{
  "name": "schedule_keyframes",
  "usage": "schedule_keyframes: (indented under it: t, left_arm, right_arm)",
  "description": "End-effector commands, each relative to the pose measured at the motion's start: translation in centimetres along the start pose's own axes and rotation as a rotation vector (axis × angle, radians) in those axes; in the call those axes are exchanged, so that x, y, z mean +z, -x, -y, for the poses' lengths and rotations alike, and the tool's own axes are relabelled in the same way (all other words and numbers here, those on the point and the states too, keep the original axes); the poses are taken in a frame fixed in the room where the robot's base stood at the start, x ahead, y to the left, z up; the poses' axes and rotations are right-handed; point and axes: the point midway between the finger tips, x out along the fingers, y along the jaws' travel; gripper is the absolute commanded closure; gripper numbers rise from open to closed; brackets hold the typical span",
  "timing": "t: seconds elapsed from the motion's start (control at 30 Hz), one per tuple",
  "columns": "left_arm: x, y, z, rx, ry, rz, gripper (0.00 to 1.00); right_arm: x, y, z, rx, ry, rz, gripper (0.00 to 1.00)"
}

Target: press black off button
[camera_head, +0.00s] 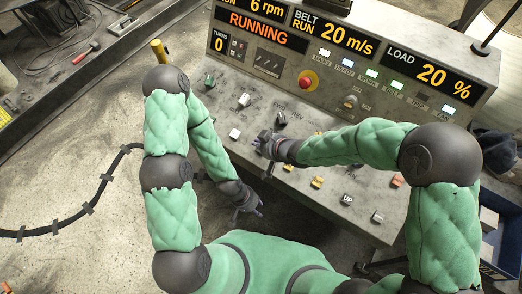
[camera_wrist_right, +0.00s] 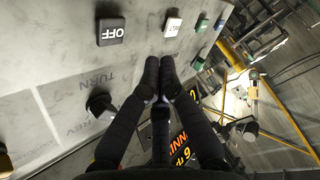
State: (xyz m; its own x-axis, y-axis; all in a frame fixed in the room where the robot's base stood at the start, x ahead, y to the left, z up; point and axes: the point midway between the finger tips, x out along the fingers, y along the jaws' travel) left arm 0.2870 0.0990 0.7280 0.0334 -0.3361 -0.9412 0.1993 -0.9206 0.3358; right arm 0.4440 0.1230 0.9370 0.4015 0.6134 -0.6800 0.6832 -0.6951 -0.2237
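The black OFF button (camera_wrist_right: 110,32) stands out from the grey panel in the right wrist view, at the upper left. My right gripper (camera_wrist_right: 160,66) has its two fingertips together with nothing between them. The tips lie to the right of and below the OFF button in that view, apart from it. In the head view my right gripper (camera_head: 265,143) is over the left part of the sloping panel, and I cannot make out the OFF button there. My left gripper (camera_head: 248,207) hangs low by the panel's front edge, away from the buttons; its fingers are too small to judge.
A dark knob (camera_wrist_right: 103,106) stands near the fingers. The panel also carries a red emergency button (camera_head: 308,81), a RUNNING display (camera_head: 258,28) and several yellow buttons (camera_head: 317,182).

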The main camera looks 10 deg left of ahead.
Motion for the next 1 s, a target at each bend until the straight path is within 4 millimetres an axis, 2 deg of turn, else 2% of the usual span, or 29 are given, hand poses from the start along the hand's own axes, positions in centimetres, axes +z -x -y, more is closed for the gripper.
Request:
schedule_keyframes:
  t: [0.13,0.4,1.0]
  left_arm:
    - [-0.1,-1.4,0.5,0.0,0.0,0.0,0.6]
    - [-0.1,-2.2,0.8,0.0,0.0,0.0,0.6]
    - [-0.1,-2.3,0.8,0.0,0.0,0.0,0.6]
  right_arm:
    - [1.2,-1.6,-1.0,0.0,0.0,0.001,1.0]
    - [2.2,-3.0,-2.1,0.0,-0.001,0.001,1.0]
    - [2.3,-3.2,-2.3,0.0,0.0,0.0,1.0]
